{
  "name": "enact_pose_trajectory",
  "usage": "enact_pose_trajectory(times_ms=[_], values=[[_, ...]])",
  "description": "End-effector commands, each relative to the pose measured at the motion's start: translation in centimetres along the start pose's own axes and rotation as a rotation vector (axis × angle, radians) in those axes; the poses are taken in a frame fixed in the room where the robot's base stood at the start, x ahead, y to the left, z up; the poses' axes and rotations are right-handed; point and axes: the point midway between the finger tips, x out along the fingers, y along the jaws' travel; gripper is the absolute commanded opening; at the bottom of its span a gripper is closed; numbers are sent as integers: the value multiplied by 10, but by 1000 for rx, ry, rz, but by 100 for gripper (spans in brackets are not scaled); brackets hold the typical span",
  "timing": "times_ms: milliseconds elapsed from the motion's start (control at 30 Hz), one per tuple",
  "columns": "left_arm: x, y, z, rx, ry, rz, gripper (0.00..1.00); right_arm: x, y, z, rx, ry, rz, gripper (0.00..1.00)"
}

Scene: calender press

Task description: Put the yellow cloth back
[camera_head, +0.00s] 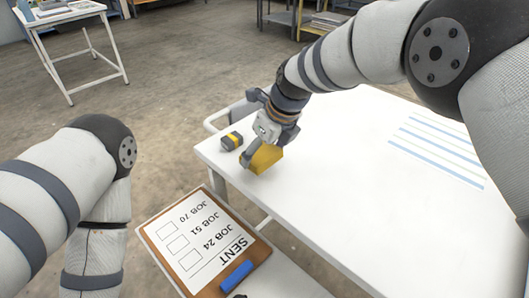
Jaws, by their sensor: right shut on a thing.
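The yellow cloth (267,157) is a folded, block-like piece at the far left corner of the white table (330,190). My right gripper (252,160) points down and is shut on it. The gripper's fingers hide part of the cloth, and I cannot tell whether the cloth touches the tabletop. My left arm shows at the left edge, but its gripper is out of the picture.
A clipboard (152,229) with a "SENT" job list and a blue object (236,276) lies on a lower surface in front. Blue stripes (436,150) mark the table's right part; its middle is clear.

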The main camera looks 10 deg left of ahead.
Motion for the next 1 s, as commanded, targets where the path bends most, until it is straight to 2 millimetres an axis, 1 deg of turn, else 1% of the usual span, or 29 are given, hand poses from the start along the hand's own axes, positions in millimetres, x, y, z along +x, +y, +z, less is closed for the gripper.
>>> enact_pose_trajectory(times_ms=[67,200,433,567,600,633,667,1000], values=[[6,0,3,0,-15,-1,33,10,-5,1,1,-2,0,48],[5,0,3,1,-14,-1,33,30,-4,-8,-1,-2,-2,48],[4,0,2,1,-12,-1,33,30,-4,-8,-2,-5,-5,48],[6,0,3,1,-17,-1,33,34,-4,-10,-2,-4,-5,48],[6,0,3,1,-16,-1,33,34,-4,-9,-2,-5,-5,83],[6,0,3,1,-16,-1,33,33,-4,-9,-2,-5,-5,90],[6,0,3,1,-16,-1,33,33,-4,-9,-2,-5,-5,94],[5,0,3,1,-13,-1,33,31,-4,-8,-2,-6,-6,94]])
